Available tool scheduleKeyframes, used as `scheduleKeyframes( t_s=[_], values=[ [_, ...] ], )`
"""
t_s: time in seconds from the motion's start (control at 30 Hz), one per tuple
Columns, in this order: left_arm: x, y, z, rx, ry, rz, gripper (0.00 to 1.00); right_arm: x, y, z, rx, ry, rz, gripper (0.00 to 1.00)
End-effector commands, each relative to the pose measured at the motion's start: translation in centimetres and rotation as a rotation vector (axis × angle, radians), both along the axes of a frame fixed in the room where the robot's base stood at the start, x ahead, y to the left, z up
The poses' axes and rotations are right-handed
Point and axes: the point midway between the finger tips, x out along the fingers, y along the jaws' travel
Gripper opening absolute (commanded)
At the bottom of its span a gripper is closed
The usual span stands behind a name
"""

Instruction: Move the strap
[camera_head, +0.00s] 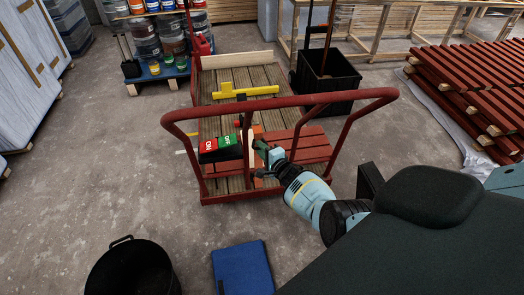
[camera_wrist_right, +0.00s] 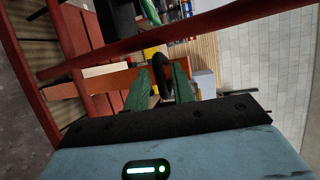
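No item is clearly identifiable as the strap. An orange strip (camera_head: 258,183), possibly the strap, shows in part on the near side of the red cart, beside an upright cream piece (camera_head: 250,150). My right gripper (camera_head: 263,149) is at the cart's handle end, close to both, and hides part of the strip. In the right wrist view the green fingers (camera_wrist_right: 160,88) stand apart. A dark curved thing (camera_wrist_right: 166,62) shows between or just beyond them; contact cannot be told. An orange-brown strip (camera_wrist_right: 118,80) shows left of the fingers. My left gripper is not in view.
A red-and-green switch box (camera_head: 220,147) and a yellow tool (camera_head: 245,91) are at the cart. A black bucket (camera_head: 132,268) and blue box (camera_head: 241,268) stand in front. Red battens (camera_head: 470,85) are stacked right.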

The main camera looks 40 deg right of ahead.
Motion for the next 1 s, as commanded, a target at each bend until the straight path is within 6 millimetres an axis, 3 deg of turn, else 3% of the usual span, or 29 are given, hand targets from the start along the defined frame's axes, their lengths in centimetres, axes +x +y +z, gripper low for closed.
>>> scheduleKeyframes(
  t_s=[0.2, 0.57, 1.0],
  values=[
    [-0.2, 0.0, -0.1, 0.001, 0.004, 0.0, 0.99, 0.0, 0.0, 0.0, 0.0, 0.0, 0.0, 0.0],
    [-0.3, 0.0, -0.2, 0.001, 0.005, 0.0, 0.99, 0.5, -0.1, 0.2, 0.005, 0.006, 0.004, 0.0],
    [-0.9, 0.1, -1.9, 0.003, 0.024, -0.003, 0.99, 5.3, -1.4, 1.2, 0.074, 0.141, 0.024, 0.0]
  ],
)
